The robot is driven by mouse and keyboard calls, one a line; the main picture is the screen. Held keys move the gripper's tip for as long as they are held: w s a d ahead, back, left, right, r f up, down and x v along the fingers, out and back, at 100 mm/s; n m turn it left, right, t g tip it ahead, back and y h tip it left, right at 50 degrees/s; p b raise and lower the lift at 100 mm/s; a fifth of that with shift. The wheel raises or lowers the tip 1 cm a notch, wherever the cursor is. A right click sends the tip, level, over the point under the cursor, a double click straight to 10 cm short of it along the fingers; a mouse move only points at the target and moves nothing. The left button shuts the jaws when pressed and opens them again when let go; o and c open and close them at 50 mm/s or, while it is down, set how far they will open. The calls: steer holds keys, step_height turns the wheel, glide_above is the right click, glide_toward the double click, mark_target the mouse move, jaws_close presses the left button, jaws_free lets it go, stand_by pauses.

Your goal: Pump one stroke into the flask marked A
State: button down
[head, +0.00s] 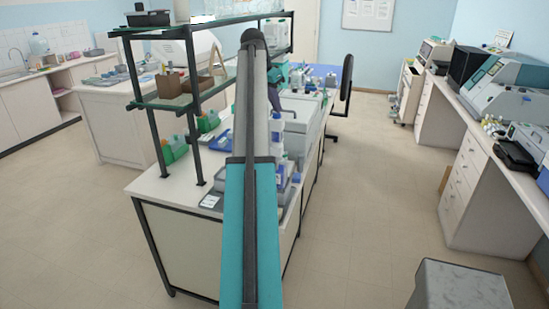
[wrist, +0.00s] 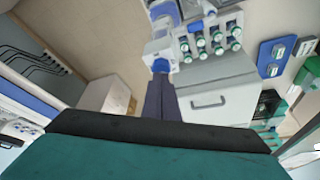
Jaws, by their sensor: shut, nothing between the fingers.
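My gripper (wrist: 160,82) is shut and empty in the wrist view, its dark fingers together. Their tips reach a blue part (wrist: 160,66) on a white object; whether they touch it I cannot tell. In the head view a white bottle with blue markings (head: 277,135) stands on the central bench, just right of my arm and below my wrist. It may be the pump bottle; its top is hard to make out. No flask with a readable A shows; my arm hides part of the bench.
The wrist view shows several green-capped bottles (wrist: 201,40) and a blue tray with labels (wrist: 265,62). In the head view a shelf post (head: 195,145) and green racks (head: 174,149) stand left of my arm. The floor right of the bench (head: 370,200) is clear.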

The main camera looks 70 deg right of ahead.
steer(key=shift+a+f, duration=0.1)
steer(key=shift+f, duration=1.05)
stand_by(0.7)
steer(key=shift+r, duration=0.1)
steer(key=shift+r+p, duration=0.5)
steer(key=shift+r, duration=0.95)
steer(key=shift+r+p, duration=1.15)
steer(key=shift+r, duration=1.25)
